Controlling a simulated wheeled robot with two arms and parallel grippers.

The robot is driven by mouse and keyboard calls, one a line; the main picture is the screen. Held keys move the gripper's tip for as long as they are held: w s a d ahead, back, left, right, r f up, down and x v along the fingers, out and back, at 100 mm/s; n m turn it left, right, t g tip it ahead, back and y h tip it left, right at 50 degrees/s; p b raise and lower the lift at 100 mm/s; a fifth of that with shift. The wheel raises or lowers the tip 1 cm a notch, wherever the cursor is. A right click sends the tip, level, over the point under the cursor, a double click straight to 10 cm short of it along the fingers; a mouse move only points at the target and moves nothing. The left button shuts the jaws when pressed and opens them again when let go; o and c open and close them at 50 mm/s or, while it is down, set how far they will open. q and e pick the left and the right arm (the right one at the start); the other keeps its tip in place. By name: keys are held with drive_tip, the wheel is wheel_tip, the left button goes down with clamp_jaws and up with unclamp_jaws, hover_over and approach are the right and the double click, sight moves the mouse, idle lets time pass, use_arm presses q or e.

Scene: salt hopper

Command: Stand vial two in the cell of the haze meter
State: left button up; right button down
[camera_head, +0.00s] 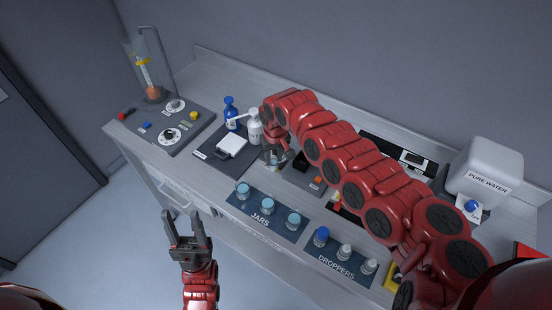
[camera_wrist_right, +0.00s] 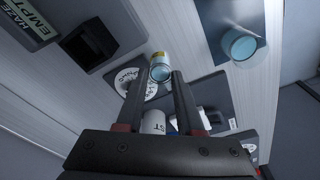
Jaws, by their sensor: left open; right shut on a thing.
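A small clear vial (camera_wrist_right: 160,60) with a pale, yellowish band is between the fingertips of my right gripper (camera_wrist_right: 160,77) in the right wrist view. The gripper is shut on it; I cannot read its number. The haze meter (camera_wrist_right: 118,42) is grey, with a square black cell (camera_wrist_right: 90,43) to the left of the vial and apart from it. Its display reads HAZE EMPTY. In the head view the haze meter (camera_head: 302,180) is partly hidden by my right arm, beside my right gripper (camera_head: 275,155). My left gripper (camera_head: 187,218) is open and empty in front of the bench.
Jars (camera_head: 293,221) and droppers (camera_head: 345,252) stand on dark mats along the front edge. A blue bottle (camera_head: 231,112), a white bottle (camera_head: 254,128) and a white-topped device (camera_head: 232,146) are left of my right gripper. A pure water tank (camera_head: 487,170) stands right.

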sight(274, 161)
wheel_tip(274, 161, down, 3)
drive_tip(key=shift+s+r+p, duration=0.15)
drive_tip(key=shift+r+p, duration=0.05)
drive_tip(key=shift+p, duration=0.2)
drive_tip(key=shift+f, duration=0.35)
drive_tip(key=shift+f, duration=0.15)
drive_tip(key=c, duration=0.5)
unclamp_jaws()
drive_tip(key=shift+c, duration=0.2)
